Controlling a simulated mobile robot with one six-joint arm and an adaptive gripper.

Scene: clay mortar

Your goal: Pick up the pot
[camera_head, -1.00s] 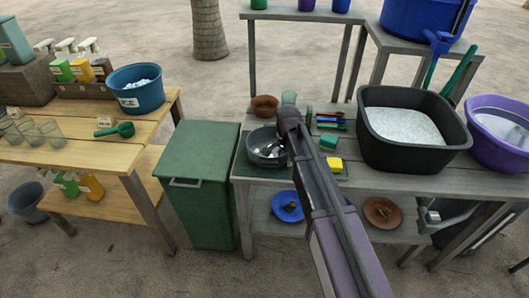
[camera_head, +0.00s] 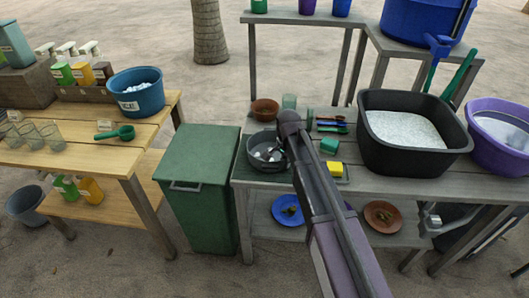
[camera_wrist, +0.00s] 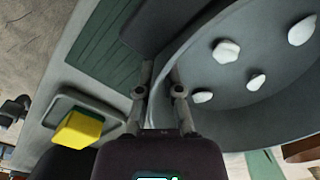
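The pot (camera_head: 254,161) is a dark grey round vessel on the grey table, at the table's left end. Several white lumps lie inside it, and its inside (camera_wrist: 290,100) fills the right of the wrist view. My gripper (camera_wrist: 161,68) is at the pot's rim. Its two fingers show on either side of the pot's edge, and they lean towards each other at the tips. In the head view my wrist hides the pot's right side.
A yellow sponge (camera_head: 336,169) on a small tray is right of the pot. A brown bowl (camera_head: 265,109) and a glass (camera_head: 289,101) stand behind it. A black tub (camera_head: 375,150) stands further right. A green bin (camera_head: 200,205) is to the left.

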